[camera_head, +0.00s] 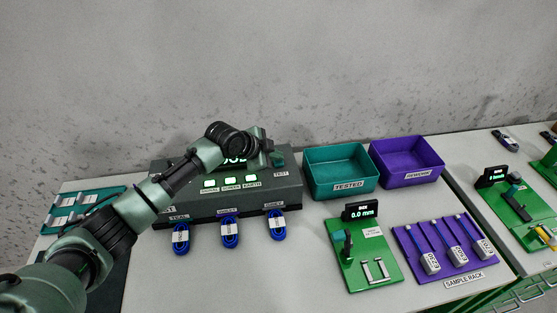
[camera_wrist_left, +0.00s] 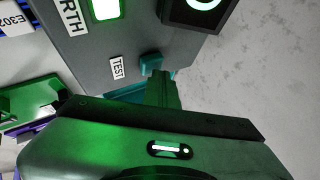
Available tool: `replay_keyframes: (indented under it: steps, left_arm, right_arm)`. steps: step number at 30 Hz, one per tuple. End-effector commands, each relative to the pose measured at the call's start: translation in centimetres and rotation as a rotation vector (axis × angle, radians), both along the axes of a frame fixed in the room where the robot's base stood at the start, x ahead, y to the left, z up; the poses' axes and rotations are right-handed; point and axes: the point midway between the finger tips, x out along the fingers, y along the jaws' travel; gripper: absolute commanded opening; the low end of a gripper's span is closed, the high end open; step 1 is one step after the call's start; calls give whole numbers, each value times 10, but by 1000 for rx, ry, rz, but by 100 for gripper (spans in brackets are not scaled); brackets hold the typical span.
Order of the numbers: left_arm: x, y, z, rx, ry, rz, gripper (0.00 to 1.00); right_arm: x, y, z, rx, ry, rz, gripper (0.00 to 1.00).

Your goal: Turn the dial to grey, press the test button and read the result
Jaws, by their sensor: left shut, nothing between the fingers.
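The dark grey tester (camera_head: 290,190) stands at the back of the table. Three green lamps (camera_head: 231,181) on it are lit, and a lamp (camera_wrist_left: 105,8) also glows in the left wrist view. Its display (camera_wrist_left: 200,10) is lit; my arm covers part of its lettering, so I cannot read the whole word. My left gripper (camera_head: 276,156) is shut and empty at the tester's right end, by the TEST label (camera_wrist_left: 118,68). In the left wrist view its fingertips (camera_wrist_left: 160,78) meet a teal block (camera_wrist_left: 151,62), apparently the test button. The dial is not visible, and my right gripper is not in view.
Blue cable coils (camera_head: 229,233) lie before the tester. A teal TESTED bin (camera_head: 348,186) and purple REWORK bin (camera_head: 408,176) stand right of it. A green gauge (camera_head: 372,270) reading 0.0 mm and a purple sample rack (camera_head: 417,262) are in front. A teal rack (camera_head: 95,197) is left.

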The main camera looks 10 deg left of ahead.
Motion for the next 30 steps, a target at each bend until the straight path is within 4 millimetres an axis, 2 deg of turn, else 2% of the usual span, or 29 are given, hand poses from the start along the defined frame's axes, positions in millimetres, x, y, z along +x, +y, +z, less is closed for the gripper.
replay_keyframes:
  steps: [8,18,30]
  left_arm:
    - [-1,0,0,2,4,0,0]
    - [0,1,18,1,2,0,0]
    - [0,1,21,1,1,0,0]
  right_arm:
    - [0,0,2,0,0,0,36]
    - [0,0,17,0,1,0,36]
    - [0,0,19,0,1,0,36]
